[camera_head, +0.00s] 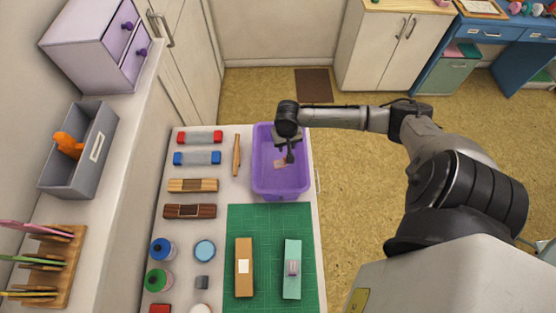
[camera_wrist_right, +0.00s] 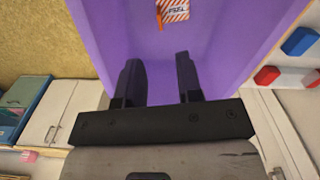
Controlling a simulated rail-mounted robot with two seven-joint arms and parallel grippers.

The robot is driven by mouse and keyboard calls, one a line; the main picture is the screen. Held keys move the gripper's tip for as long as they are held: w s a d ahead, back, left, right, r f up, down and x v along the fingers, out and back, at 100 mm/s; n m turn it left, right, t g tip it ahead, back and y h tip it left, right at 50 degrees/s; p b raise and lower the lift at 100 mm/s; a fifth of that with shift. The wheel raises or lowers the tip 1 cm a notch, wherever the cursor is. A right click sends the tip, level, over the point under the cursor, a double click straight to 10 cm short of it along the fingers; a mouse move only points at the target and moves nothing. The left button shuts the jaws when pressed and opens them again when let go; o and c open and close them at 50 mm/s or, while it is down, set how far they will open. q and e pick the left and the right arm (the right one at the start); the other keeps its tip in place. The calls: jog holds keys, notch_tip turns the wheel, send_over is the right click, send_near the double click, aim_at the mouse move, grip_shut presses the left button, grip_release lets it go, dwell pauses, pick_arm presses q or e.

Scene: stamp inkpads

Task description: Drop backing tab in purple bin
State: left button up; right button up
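The purple bin (camera_head: 281,185) stands at the right edge of the white counter, beside the green mat. My right gripper (camera_head: 290,159) points down over the bin. In the right wrist view its two dark fingers (camera_wrist_right: 160,75) are apart with nothing between them, and the purple bin (camera_wrist_right: 100,35) fills the upper part. The backing tab (camera_wrist_right: 173,9), orange-and-white striped with "PEEL" on it, shows beyond the fingertips against the bin's inside. In the head view it is a small pale pink patch (camera_head: 279,164) in the bin. My left gripper is not in view.
The green mat (camera_head: 268,220) holds a tan block (camera_head: 244,282) and a teal block (camera_head: 292,252). A wooden stick (camera_head: 237,155) lies left of the bin, with red-ended (camera_head: 200,137) and blue-ended (camera_head: 197,158) pieces farther left. Floor is open right of the counter.

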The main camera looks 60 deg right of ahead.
notch_tip(320, 180, up, 13)
jog(key=p, duration=0.1)
jog(key=shift+p, duration=0.3)
dwell(0.4)
